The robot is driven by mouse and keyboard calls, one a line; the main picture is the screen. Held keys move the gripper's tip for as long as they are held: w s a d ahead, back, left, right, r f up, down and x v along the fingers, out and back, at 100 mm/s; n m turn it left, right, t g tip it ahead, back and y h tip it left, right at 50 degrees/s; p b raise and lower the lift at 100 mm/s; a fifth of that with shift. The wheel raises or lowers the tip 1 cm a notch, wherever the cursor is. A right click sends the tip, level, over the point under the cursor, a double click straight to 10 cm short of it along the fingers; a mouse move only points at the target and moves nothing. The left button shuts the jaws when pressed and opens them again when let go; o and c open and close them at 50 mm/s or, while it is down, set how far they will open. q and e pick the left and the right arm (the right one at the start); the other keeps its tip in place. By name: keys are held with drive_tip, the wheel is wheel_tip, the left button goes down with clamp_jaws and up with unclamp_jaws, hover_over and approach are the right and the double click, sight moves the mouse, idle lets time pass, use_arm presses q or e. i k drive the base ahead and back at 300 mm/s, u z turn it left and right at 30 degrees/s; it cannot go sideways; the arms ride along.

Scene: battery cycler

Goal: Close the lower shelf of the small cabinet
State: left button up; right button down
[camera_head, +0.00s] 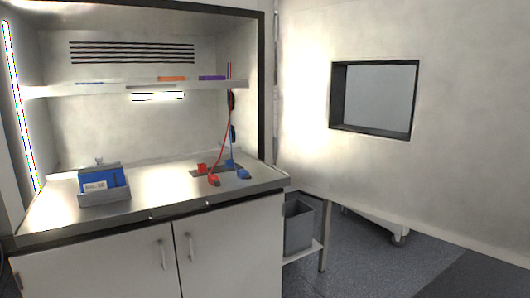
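A white cabinet (225,250) with two doors stands under the steel worktop at the lower left. Both doors look shut, each with a vertical metal handle, one on the left door (162,254) and one on the right door (190,247). The lower part of the cabinet is cut off by the picture's bottom edge. I cannot tell whether this is the small cabinet of the task, and no pulled-out lower shelf shows. Neither of my grippers is in view.
On the worktop (150,211) are a blue and grey box (104,190) and red and blue clamps (213,180) with cables. A shelf (140,87) hangs above. A grey bin (298,226) stands right of the cabinet. Grey floor (375,265) is open at lower right.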

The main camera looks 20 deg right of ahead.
sight(161, 189)
drive_tip(key=z, duration=1.25)
drive_tip(key=i, duration=1.05)
drive_tip(key=u, duration=1.25)
